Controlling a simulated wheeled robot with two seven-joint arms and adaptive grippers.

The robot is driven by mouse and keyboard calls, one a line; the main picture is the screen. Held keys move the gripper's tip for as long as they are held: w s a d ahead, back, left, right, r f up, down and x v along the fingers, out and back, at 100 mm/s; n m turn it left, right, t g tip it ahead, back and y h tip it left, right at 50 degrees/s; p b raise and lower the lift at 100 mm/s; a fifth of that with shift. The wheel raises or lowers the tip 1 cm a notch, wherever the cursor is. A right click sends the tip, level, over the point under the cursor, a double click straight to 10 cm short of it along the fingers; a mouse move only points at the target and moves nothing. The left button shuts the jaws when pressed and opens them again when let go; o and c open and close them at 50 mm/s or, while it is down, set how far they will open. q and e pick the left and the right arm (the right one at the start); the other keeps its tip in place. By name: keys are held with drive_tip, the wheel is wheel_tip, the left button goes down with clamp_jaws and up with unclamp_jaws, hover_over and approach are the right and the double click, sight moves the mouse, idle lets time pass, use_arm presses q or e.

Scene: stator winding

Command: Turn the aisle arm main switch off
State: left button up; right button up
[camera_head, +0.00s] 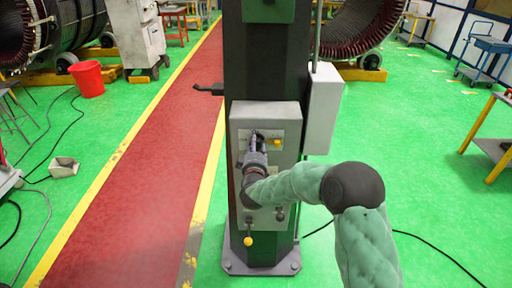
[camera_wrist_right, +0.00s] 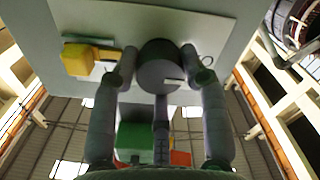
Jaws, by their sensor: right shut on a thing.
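A grey switch box (camera_head: 285,185) is mounted on the front of a dark column. My right arm reaches it from the lower right, and my right gripper (camera_head: 257,142) is at the upper part of its face. In the right wrist view the gripper (camera_wrist_right: 160,62) has its fingers on either side of a dark round switch knob (camera_wrist_right: 160,76), shut on it. A light mark shows on the knob. The gripper hides the knob in the head view. The left gripper is not in view.
A yellow handle (camera_head: 274,143) sits beside the gripper and also shows in the wrist view (camera_wrist_right: 78,60). A yellow knob (camera_head: 248,241) hangs below the box. A pale box (camera_head: 324,110) stands at the column's right. A red bucket (camera_head: 88,78) stands on the green floor, left of the red aisle.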

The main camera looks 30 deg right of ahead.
drive_tip(key=o, duration=1.1)
drive_tip(key=shift+w+r, duration=0.2)
drive_tip(key=shift+r, duration=0.35)
drive_tip(key=shift+o, duration=0.2)
drive_tip(key=shift+a+f, duration=0.1)
drive_tip(key=shift+f, duration=0.2)
drive_tip(key=shift+s, duration=0.1)
drive_tip(key=v, duration=1.2)
